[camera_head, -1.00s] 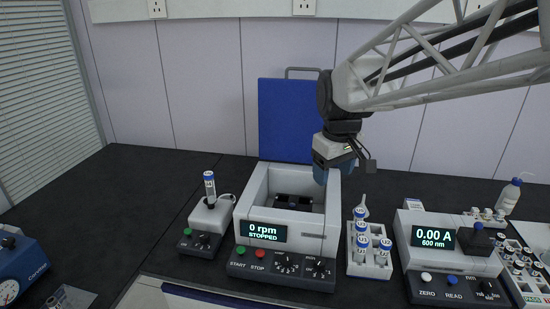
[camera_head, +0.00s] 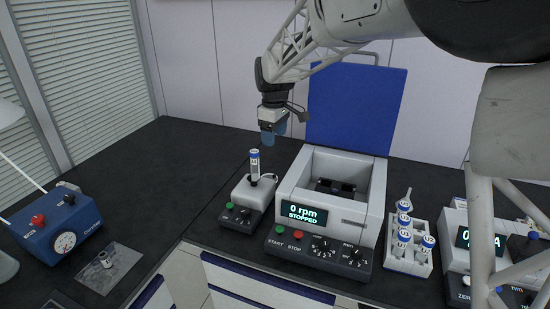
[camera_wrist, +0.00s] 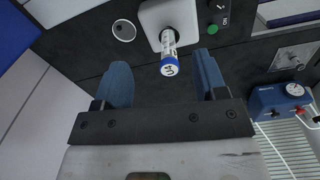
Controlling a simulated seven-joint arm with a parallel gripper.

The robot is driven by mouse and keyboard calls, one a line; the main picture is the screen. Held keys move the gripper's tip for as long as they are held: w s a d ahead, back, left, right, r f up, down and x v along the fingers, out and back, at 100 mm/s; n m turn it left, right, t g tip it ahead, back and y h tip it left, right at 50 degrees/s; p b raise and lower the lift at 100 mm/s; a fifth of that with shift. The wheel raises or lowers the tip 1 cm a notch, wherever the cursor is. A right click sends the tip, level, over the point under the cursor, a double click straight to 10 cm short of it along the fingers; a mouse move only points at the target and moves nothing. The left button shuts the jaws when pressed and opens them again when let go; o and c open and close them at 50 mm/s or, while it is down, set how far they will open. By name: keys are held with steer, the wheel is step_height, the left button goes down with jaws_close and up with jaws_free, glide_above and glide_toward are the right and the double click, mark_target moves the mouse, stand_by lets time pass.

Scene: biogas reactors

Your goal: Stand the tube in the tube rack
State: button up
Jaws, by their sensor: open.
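A white tube with a blue cap (camera_head: 254,163) stands upright in the holder of a small mixer (camera_head: 247,203). The tube also shows in the wrist view (camera_wrist: 167,52), its cap marked U4 and facing the camera. My gripper (camera_head: 271,138) is open and empty, above and slightly right of the tube in the head view. In the wrist view its blue fingers (camera_wrist: 161,70) are spread to either side of the tube's cap, apart from it. The white tube rack (camera_head: 408,267) stands right of the centrifuge, with several blue-capped tubes in it.
The open centrifuge (camera_head: 330,205) with its raised blue lid (camera_head: 355,108) stands between mixer and rack; its display reads 0 rpm, stopped. A photometer (camera_head: 462,262) is right of the rack, partly behind my arm. A blue pump-like device (camera_head: 57,228) is far left.

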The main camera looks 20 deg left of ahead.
steer(key=n, duration=0.2)
glide_above(254, 151)
step_height(254, 151, down, 3)
steer(key=shift+s+r, duration=0.1)
steer(key=shift+f, duration=1.3)
steer(key=shift+d+f, duration=0.1)
steer(key=shift+f, duration=2.55)
steer(key=c, duration=1.1)
